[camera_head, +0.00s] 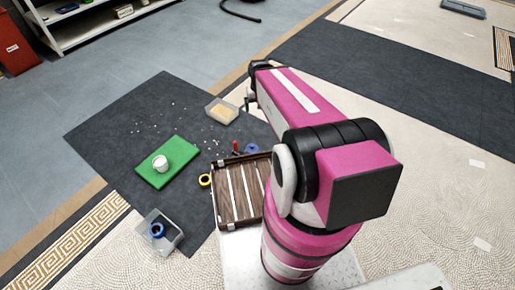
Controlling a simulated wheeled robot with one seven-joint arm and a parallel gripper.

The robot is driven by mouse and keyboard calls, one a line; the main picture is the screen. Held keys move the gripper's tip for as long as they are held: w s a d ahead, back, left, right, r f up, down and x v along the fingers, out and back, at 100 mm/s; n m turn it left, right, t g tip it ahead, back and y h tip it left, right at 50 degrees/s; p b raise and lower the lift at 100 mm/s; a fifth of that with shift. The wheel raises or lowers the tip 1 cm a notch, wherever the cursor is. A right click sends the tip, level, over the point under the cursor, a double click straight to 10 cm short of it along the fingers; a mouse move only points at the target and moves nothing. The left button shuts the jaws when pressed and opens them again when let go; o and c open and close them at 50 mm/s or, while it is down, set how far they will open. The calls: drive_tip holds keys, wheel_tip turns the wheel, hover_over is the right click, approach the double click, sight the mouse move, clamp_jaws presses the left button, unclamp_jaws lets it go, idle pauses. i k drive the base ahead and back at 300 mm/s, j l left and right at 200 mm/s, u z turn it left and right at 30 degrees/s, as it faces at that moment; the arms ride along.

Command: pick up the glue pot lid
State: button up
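A small white round pot (160,163) stands on a green mat (181,153) on the dark floor cloth. It could be the glue pot; I cannot tell whether a lid sits on it. No separate lid can be made out for sure. My pink arm reaches from the lower middle up toward the top middle. The arm's far end is left of and above the elbow, up and right of the mat. A small dark part shows beside it, likely my gripper (248,102); its fingers are too small to read, and it is well apart from the white pot.
A brown slatted tray (223,211) lies right of the mat, partly behind my arm. A yellow ring (205,180) and a blue round item (251,148) lie nearby. A clear bin (172,229) holds a blue ring. A tan-filled container (222,111) stands behind. White chips are scattered about.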

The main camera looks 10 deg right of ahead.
sight(252, 147)
drive_tip(key=u, duration=1.4)
drive_tip(key=k+z, duration=0.7)
drive_tip(key=i+j, duration=0.1)
